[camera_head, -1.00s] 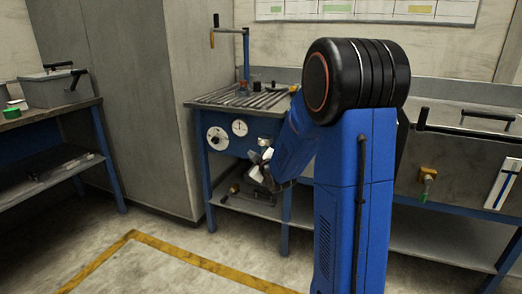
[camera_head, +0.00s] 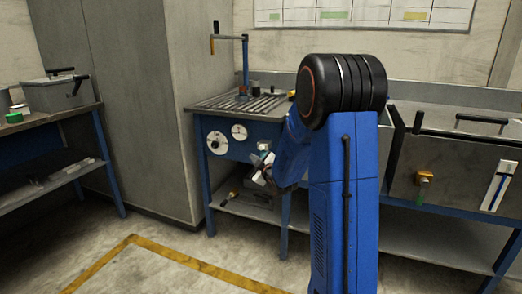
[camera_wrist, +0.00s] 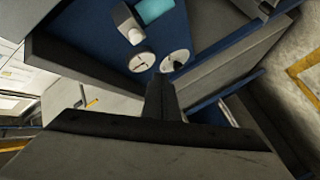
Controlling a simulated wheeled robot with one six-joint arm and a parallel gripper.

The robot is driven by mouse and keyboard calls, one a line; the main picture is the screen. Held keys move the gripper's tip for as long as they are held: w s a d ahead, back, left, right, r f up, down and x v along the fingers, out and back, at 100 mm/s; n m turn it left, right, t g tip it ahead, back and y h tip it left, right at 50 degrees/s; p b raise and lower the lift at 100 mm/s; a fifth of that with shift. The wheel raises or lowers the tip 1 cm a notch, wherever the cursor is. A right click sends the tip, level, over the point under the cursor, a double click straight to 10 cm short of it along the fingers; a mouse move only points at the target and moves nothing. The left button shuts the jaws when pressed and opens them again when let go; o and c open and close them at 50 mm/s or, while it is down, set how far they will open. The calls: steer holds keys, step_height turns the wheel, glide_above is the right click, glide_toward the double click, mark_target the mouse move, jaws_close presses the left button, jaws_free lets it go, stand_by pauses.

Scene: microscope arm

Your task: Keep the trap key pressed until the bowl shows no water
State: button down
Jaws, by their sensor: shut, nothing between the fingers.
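My gripper (camera_head: 261,167) is shut and empty, in front of the blue front panel (camera_head: 228,152) of the left bench. In the wrist view its shut fingers (camera_wrist: 160,92) point at that panel. A pale cylindrical part (camera_wrist: 129,24) stands out there beside a light-blue, see-through-looking piece (camera_wrist: 154,9). I cannot tell for certain whether these are the trap key and the bowl. Two white round dials sit below them, a left one (camera_wrist: 142,62) and a right one (camera_wrist: 175,60) partly behind the fingertips. I cannot tell whether the fingers touch anything.
The slatted bench top (camera_head: 240,102) carries a blue post (camera_head: 245,65) with a side arm. A grey cabinet (camera_head: 140,100) is at left. The floor inside the yellow line (camera_head: 190,262) is clear.

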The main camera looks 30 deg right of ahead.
steer(key=w+d, duration=0.4)
steer(key=d, duration=0.1)
stand_by(0.3)
steer(key=shift+d, duration=0.15)
stand_by(1.9)
steer(key=shift+w+d, duration=0.25)
steer(key=shift+w+d, duration=0.3)
steer(key=shift+d, duration=0.1)
stand_by(1.0)
steer(key=shift+s+a, duration=0.1)
steer(key=shift+a, duration=0.05)
stand_by(1.3)
steer(key=shift+s+a, duration=0.5)
steer(key=shift+a, duration=0.1)
steer(key=shift+s+a, duration=0.75)
steer(key=shift+a, duration=0.25)
steer(key=shift+s+a, duration=0.75)
steer(key=shift+a, duration=0.25)
